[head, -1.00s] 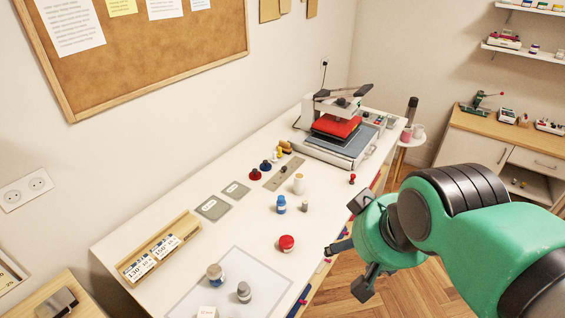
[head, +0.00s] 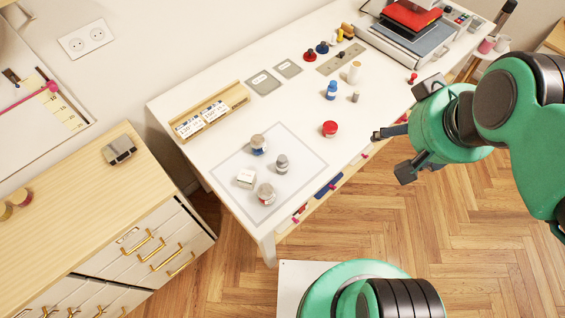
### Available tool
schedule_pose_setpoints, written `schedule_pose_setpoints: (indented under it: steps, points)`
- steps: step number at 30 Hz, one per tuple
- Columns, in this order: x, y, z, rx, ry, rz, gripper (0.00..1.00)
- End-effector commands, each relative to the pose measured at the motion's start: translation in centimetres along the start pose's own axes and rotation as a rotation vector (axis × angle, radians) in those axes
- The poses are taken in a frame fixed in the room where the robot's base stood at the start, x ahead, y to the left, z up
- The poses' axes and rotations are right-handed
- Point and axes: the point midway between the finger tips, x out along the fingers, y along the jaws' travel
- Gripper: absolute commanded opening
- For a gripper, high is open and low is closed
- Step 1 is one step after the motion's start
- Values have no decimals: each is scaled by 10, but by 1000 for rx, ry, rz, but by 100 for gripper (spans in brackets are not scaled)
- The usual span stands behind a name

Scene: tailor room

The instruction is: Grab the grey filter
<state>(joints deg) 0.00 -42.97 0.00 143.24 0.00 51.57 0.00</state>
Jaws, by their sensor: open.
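A small grey cylinder (head: 282,163) with a paler lower part stands upright on the grey-outlined mat (head: 300,150) on the white table. A smaller grey-beige cylinder (head: 355,96) stands farther back, beside a blue bottle (head: 331,90). I cannot tell which of these, if either, is the grey filter. My gripper (head: 389,155) is open and empty, off the table's front edge. It is to the right of the mat and apart from both cylinders.
A brown-lidded jar (head: 258,144), a white box (head: 246,178) and another jar (head: 266,193) share the mat. A red-lidded jar (head: 330,129) stands beyond it. A card holder (head: 209,112) lies along the wall side. A heat press (head: 405,35) fills the far end.

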Motion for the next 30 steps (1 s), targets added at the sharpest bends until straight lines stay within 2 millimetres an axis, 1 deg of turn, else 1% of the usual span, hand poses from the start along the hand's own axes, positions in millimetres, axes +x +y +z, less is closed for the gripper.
schedule_pose_setpoints:
  steps: [1,2,3,13,17,23,26,30]
  points:
    - [0,0,0,0,0,0,67]
    - [0,0,0,0,0,0,63]
    - [0,0,0,0,0,0,55]
    - [0,0,0,0,-1,-1,54]
    - [4,-3,-4,2,-10,-5,54]
    - [22,-17,-19,12,-54,-22,54]
    - [37,-29,-30,22,-89,-32,54]
    - [66,-52,-45,38,-148,-45,54]
